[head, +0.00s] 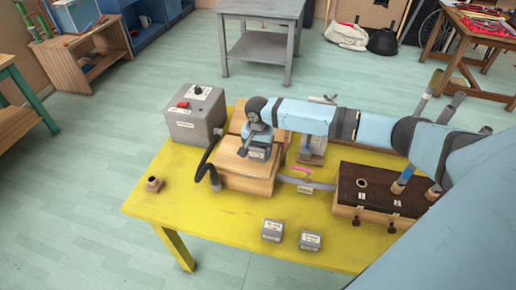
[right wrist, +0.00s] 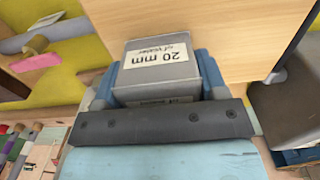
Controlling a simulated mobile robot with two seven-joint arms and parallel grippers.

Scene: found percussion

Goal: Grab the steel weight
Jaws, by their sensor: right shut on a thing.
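My right gripper (head: 258,152) is over the wooden box (head: 246,183) on the yellow table. It is shut on a grey block with a white label, which I take to be the steel weight (right wrist: 155,72). In the right wrist view the label reads "20 mm of water", upside down, and the blue-grey fingers (right wrist: 158,80) hold the block from both sides. In the head view the gripper mostly hides it. I cannot tell whether the block touches the box top. Two similar grey labelled blocks (head: 272,230) (head: 310,240) lie at the table's front. My left gripper is out of view.
A grey control box (head: 195,113) with a red switch and a black hose stands left of the wooden box. A dark-topped wooden case (head: 350,190) with holes stands at the right. A small brown fitting (head: 154,184) sits at the left. The yellow table's (head: 205,220) front left is clear.

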